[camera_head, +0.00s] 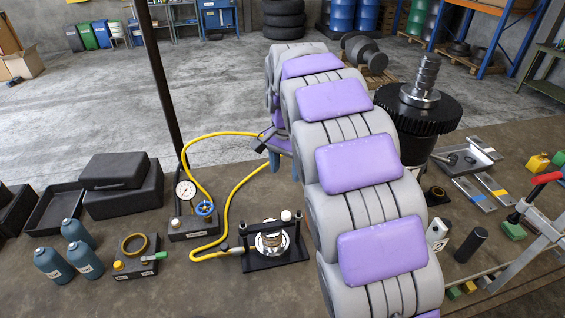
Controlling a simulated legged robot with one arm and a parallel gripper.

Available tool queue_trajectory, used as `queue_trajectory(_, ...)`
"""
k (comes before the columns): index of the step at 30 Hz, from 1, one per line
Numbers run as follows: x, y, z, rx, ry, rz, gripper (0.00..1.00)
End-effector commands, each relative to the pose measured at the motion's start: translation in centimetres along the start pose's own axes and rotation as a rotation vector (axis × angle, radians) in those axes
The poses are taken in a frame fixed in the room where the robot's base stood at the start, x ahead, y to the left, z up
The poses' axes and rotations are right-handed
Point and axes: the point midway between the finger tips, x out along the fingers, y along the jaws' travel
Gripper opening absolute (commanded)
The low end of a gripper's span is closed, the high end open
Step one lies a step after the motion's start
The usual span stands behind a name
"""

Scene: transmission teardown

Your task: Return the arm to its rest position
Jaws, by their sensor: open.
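My arm, grey with purple pads, rises from the bottom edge and arches away over the bench (225,285). My gripper (277,160) hangs at the far end, left of the arm links and partly hidden by them. Its blue-purple fingers point down and are open, with nothing seen between them. It is above the bench, beyond the small black press fixture (272,262) with a metal cylinder. The yellow hose (226,212) passes close to the gripper; whether they touch is unclear.
A gauge unit (192,222), dark cases (122,200) and blue bottles (50,263) stand left. A large black gear with a shaft (418,105) stands just right of my arm. A metal tray (465,157) and clamp (537,220) lie farther right. A dark post (160,80) rises at left.

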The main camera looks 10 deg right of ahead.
Motion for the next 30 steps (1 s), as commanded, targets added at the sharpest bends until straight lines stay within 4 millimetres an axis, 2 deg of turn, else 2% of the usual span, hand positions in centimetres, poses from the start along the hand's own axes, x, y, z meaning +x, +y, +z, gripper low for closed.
queue_trajectory(7,0.0,0.6,0.5,-0.013,0.0,0.002,0.57)
queue_trajectory(11,0.2,2.8,2.4,-0.06,-0.008,0.013,0.57)
queue_trajectory(19,1.6,9.8,8.9,-0.24,-0.036,0.037,0.57)
queue_trajectory(26,4.3,15.8,15.0,-0.416,-0.073,0.05,0.57)
queue_trajectory(30,6.6,19.6,18.9,-0.532,-0.098,0.056,0.57)
